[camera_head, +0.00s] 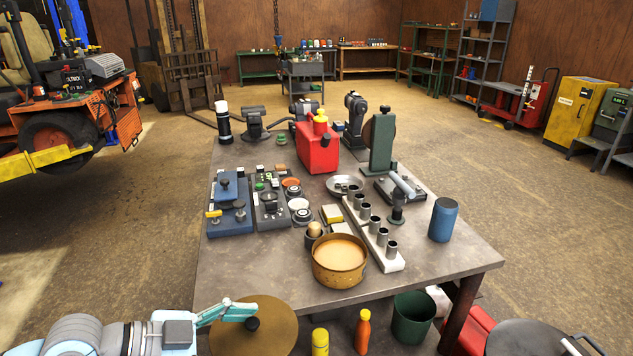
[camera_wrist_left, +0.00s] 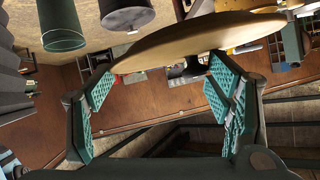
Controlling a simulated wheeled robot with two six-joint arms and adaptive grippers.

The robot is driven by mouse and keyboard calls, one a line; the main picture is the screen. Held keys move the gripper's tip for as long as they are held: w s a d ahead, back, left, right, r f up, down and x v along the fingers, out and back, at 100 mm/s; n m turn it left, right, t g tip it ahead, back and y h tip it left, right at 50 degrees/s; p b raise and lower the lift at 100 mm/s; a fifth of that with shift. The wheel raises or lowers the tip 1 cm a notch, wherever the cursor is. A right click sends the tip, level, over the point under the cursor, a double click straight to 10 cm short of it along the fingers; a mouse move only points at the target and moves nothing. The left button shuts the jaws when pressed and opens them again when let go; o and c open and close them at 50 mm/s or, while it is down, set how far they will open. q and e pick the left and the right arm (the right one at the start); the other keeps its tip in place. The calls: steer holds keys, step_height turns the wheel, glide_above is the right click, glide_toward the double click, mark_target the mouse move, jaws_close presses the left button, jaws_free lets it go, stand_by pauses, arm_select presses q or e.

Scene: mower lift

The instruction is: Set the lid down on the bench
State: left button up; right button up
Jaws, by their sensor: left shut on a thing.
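The lid (camera_head: 262,328) is a flat, round, brownish-gold disc with a black knob. It is low in the head view, in front of the bench's near edge, and appears clear of the bench top. My left gripper (camera_head: 228,311), with teal fingers, is shut on the lid. The wrist view shows the lid (camera_wrist_left: 200,38) tilted across the fingers (camera_wrist_left: 160,85); the exact contact is unclear. The bench (camera_head: 240,275) is a grey metal-topped table. A round tan-filled pan (camera_head: 338,262) stands near its front edge. My right gripper is not in view.
The bench's front left corner is bare. Behind it are blue and dark fixtures (camera_head: 230,205), a red can (camera_head: 317,145), a white block with several cups (camera_head: 372,230) and a blue cylinder (camera_head: 443,220). Yellow and orange bottles (camera_head: 363,330) and a green bin (camera_head: 412,318) stand before the bench.

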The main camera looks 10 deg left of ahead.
arm_select(q)
steer(key=shift+n+t+y, duration=0.5)
steer(key=shift+n+t, duration=0.1)
steer(key=w, duration=0.1)
steer(key=w+a+r, duration=0.1)
steer(key=w, duration=0.1)
steer(key=w+a, duration=0.1)
steer(key=w, duration=0.1)
steer(key=shift+a+r, duration=0.15)
steer(key=shift+a, duration=0.05)
steer(key=w+a+r+n+t+y+p, duration=0.2)
steer(key=w+a+r+n+t+y, duration=0.15)
steer(key=w+a, duration=0.35)
steer(key=r+n+y, duration=0.1)
steer(key=n+y, duration=0.4)
glide_above(264, 283)
steer(key=shift+t, duration=0.25)
step_height(264, 283, down, 19)
steer(key=shift+s+d+f+b, duration=0.1)
steer(key=shift+b, duration=0.75)
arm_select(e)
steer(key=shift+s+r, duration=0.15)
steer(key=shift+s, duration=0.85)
